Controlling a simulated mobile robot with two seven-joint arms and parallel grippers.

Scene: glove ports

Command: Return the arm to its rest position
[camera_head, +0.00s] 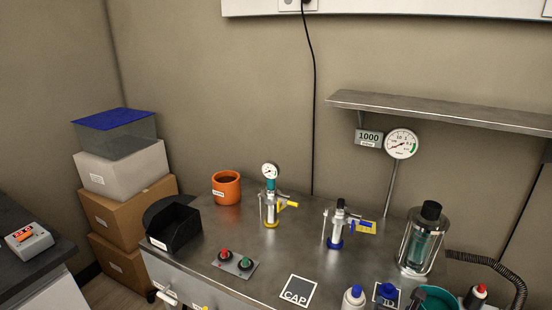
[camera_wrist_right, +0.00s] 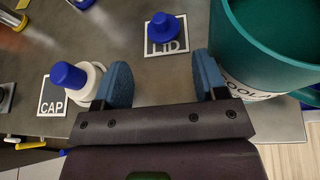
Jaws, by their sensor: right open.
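My right gripper (camera_wrist_right: 162,82) is open in the right wrist view, with two blue fingers spread and nothing between them. Its fingers are over the bench, with a white bottle with a blue top (camera_wrist_right: 72,77) at the left and a teal container (camera_wrist_right: 262,45) at the right. A blue lid (camera_wrist_right: 165,28) on the LID card lies ahead of the fingers. The CAP card (camera_wrist_right: 46,105) is beside the bottle. In the head view, the bottle (camera_head: 353,298) and the teal container (camera_head: 438,299) are at the bottom edge. My left gripper is not in view.
A shelf (camera_head: 450,110) juts from the wall. Boxes (camera_head: 125,200) are stacked at left.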

